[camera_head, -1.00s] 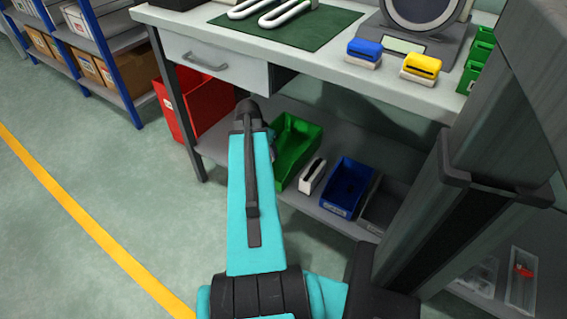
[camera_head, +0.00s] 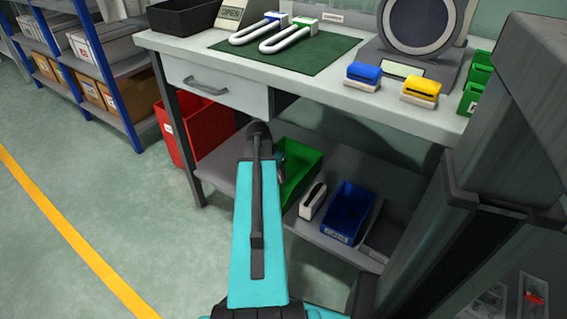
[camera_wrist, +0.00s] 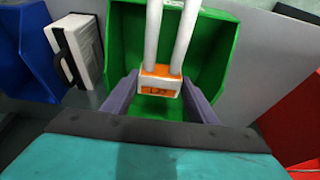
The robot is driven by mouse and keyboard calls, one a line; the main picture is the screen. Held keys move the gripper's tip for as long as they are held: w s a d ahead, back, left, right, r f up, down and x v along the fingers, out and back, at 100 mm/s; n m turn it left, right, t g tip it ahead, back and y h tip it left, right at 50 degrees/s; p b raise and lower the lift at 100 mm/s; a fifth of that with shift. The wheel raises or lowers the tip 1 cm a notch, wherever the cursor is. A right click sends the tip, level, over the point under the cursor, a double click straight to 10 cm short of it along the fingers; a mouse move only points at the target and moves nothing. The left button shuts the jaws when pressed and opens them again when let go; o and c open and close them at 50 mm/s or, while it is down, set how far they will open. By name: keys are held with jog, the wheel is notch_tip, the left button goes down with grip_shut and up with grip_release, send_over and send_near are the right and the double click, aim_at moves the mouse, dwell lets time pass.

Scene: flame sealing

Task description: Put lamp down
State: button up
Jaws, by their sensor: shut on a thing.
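A U-shaped lamp with white tubes and an orange cap (camera_wrist: 158,82) is in my gripper (camera_wrist: 160,97) in the wrist view. The purple-grey fingers stand at both sides of the cap, shut on it. The lamp's tubes run up over the green bin (camera_wrist: 222,45). I cannot tell whether the lamp touches the bin. In the head view the green bin (camera_head: 300,172) is on the lower shelf, partly behind my arm. The gripper and the held lamp are hidden there.
A white box with a dark handle (camera_head: 312,201) and a blue bin (camera_head: 347,211) stand right of the green bin. A red bin (camera_head: 205,120) is at the left. Above, two lamps (camera_head: 288,36) lie on a green mat (camera_head: 325,58) on the bench (camera_head: 320,92).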

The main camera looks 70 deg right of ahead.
jog(key=d+f+b, duration=0.1)
jog(key=d+b, duration=0.2)
jog(key=d, duration=1)
jog(key=shift+w+b, duration=0.3)
jog(key=shift+b, duration=0.1)
jog(key=shift+f, duration=0.1)
jog(key=shift+a+f, duration=0.1)
jog(key=shift+f+b, duration=1.05)
jog(key=shift+f, duration=0.6)
jog(key=shift+f, duration=0.6)
jog(key=o, duration=1.1)
jog(key=shift+r, duration=0.1)
